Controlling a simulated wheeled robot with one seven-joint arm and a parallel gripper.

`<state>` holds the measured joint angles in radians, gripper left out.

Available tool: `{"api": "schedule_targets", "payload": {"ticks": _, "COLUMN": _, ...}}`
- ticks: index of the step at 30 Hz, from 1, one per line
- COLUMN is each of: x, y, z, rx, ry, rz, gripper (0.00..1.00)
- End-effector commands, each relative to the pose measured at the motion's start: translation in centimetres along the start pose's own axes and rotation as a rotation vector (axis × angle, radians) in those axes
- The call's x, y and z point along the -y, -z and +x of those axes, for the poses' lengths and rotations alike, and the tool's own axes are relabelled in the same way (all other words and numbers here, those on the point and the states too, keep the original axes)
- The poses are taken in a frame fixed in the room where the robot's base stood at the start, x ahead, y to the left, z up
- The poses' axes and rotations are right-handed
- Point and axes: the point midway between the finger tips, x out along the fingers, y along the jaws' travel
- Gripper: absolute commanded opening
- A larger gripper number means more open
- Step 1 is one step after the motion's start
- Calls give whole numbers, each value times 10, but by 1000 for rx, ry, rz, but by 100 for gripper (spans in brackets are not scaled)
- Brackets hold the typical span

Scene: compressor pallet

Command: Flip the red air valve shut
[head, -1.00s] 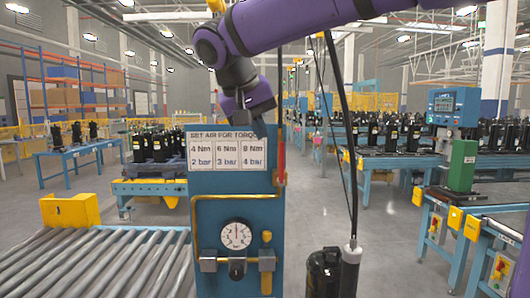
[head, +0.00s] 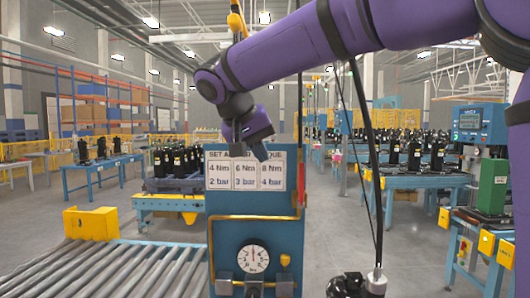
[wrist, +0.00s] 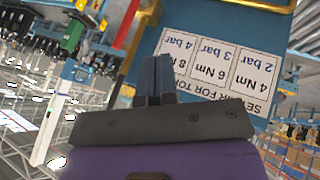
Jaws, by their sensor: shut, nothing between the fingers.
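A blue panel post (head: 230,232) carries a pressure gauge (head: 253,258) and a yellow pipe (head: 250,217). A thin upright red bar (head: 301,165), which looks like the red valve's lever, stands at the panel's right edge above a yellow fitting. In the wrist view a red bar (wrist: 126,24) shows at the upper left, beside the panel. My gripper (head: 249,151) is shut and empty, in front of the torque sign, left of the red bar and apart from it in the picture. Its closed fingers also show in the wrist view (wrist: 154,80). The valve body is too small to make out.
The torque and pressure sign (head: 246,172) is partly hidden by my gripper. A roller conveyor (head: 110,270) lies at the lower left, with a yellow block (head: 90,223). A black tool on a cable (head: 358,285) hangs at the lower right. Compressor tables stand behind.

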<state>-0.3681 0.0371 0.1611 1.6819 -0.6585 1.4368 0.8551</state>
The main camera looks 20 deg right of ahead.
Motion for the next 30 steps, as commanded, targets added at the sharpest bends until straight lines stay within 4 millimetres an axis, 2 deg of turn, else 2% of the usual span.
{"api": "schedule_targets", "payload": {"ticks": 12, "x": 0, "y": -1, "z": 78, "rx": 3, "ry": -2, "rz": -1, "gripper": 0}}
{"api": "schedule_targets", "payload": {"ticks": 15, "x": -17, "y": 0, "z": 82, "rx": 0, "ry": 0, "rz": 3, "gripper": 0}}
{"api": "schedule_targets", "payload": {"ticks": 21, "x": -32, "y": 0, "z": 90, "rx": 0, "ry": 0, "rz": 0, "gripper": 0}}
{"api": "schedule_targets", "payload": {"ticks": 30, "x": -35, "y": 0, "z": 92, "rx": 0, "ry": 1, "rz": -1, "gripper": 0}}
